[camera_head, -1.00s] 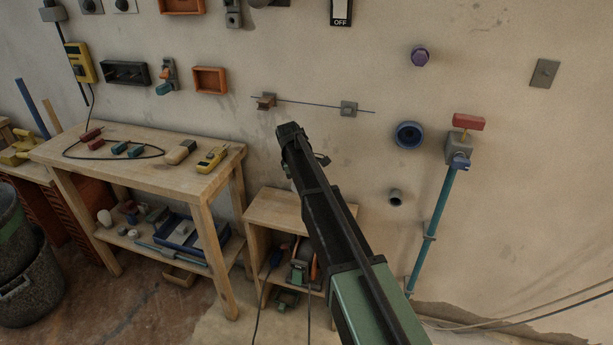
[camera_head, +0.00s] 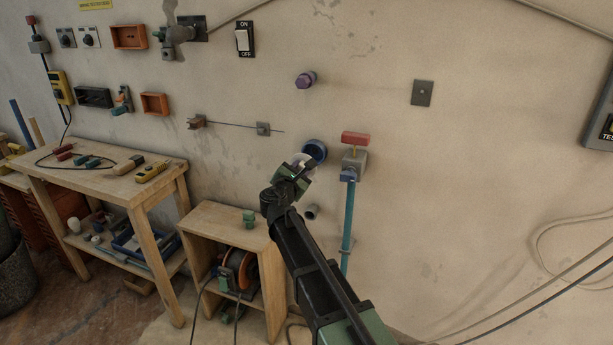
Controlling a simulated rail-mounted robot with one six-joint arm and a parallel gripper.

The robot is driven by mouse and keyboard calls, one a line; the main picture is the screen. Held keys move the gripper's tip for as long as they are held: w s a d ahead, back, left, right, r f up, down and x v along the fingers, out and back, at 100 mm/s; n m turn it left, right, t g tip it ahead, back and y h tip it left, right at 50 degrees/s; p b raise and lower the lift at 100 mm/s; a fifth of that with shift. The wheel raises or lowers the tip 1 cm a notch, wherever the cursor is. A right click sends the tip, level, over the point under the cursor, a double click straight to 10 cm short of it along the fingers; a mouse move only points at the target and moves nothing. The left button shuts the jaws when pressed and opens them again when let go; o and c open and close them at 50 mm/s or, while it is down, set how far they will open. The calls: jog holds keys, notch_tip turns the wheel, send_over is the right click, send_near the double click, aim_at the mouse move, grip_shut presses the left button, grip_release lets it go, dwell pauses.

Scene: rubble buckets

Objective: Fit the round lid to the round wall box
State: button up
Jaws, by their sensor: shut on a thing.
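The round wall box (camera_head: 318,148) is a blue ring with a dark hollow, fixed to the wall right of the middle of the view. My gripper (camera_head: 301,165) is just in front of its lower left side and hides part of it. The gripper is shut on a small pale, whitish piece (camera_head: 303,159), which appears to be the round lid. The piece is mostly hidden by the jaws, so its shape and tilt are unclear. It overlaps the box's left edge in the picture; whether they touch I cannot tell.
A grey box with a red handle (camera_head: 355,138) and teal pipe (camera_head: 349,225) stands close right of the round box. A low wooden shelf (camera_head: 225,222) stands at lower left.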

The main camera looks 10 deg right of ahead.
jog(key=shift+a, duration=0.1)
jog(key=shift+w, duration=0.15)
jog(key=shift+x, duration=2.65)
jog(key=o, duration=0.4)
grip_shut()
